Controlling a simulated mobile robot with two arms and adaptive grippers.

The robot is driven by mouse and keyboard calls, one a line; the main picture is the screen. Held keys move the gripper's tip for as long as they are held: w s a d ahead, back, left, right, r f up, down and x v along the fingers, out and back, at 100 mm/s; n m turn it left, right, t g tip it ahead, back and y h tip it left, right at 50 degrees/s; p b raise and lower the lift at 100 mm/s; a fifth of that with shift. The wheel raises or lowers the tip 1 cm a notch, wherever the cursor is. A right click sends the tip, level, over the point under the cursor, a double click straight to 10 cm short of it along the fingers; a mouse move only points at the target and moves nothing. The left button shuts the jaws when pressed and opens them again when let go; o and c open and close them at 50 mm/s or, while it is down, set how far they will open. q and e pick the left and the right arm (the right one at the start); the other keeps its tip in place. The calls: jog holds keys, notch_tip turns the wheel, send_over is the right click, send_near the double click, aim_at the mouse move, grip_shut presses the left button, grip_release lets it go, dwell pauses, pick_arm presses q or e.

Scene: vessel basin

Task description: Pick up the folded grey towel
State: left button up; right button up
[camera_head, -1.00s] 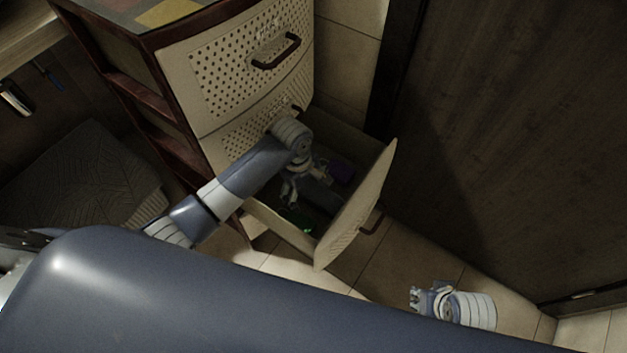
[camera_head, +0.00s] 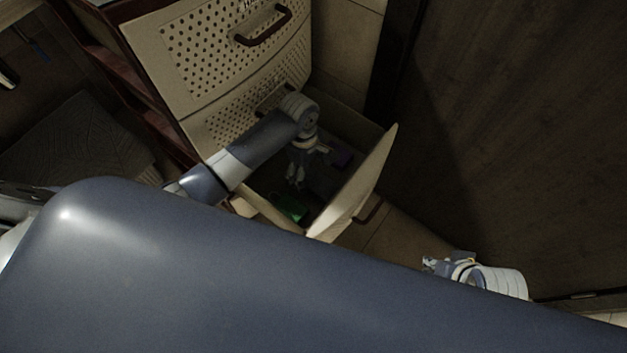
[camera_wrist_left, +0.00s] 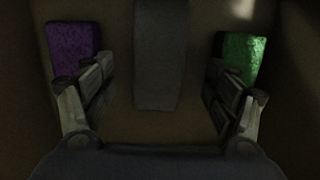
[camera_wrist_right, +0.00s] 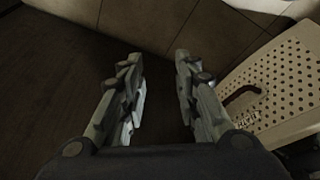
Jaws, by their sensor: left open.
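The folded grey towel (camera_wrist_left: 160,55) lies in the open drawer, between a purple item and a green item. In the left wrist view it runs from the top edge down between my fingers. My left gripper (camera_wrist_left: 160,100) is open, with one finger on each side of the towel's line, and holds nothing. In the head view my left gripper (camera_head: 295,178) reaches down into the drawer; the towel there is dark and partly hidden. My right gripper (camera_head: 428,264) is outside the drawer at the lower right. In the right wrist view (camera_wrist_right: 158,85) it is open and empty.
The purple item (camera_wrist_left: 74,50) and the green item (camera_wrist_left: 241,58) lie in the drawer on either side of the towel. The pulled-out drawer front (camera_head: 355,185) stands to the right of my left gripper. A closed upper drawer (camera_head: 225,50) is above. A dark wooden panel (camera_head: 520,130) fills the right.

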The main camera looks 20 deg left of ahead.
aim_at(313, 177)
pick_arm(q)
notch_tip(313, 177, down, 2)
jog(key=shift+w+d+f+b, duration=0.1)
jog(key=shift+d+b, duration=0.05)
jog(key=shift+b, duration=0.4)
jog(key=shift+d+f, duration=0.1)
jog(key=shift+f, duration=0.5)
jog(key=shift+f+b, duration=0.25)
jog(key=shift+b, duration=0.1)
pick_arm(e)
jog(key=shift+s+d+r, duration=0.1)
jog(key=shift+s+r, duration=0.3)
jog(key=shift+r, duration=0.05)
pick_arm(q)
jog(key=c, duration=1.1)
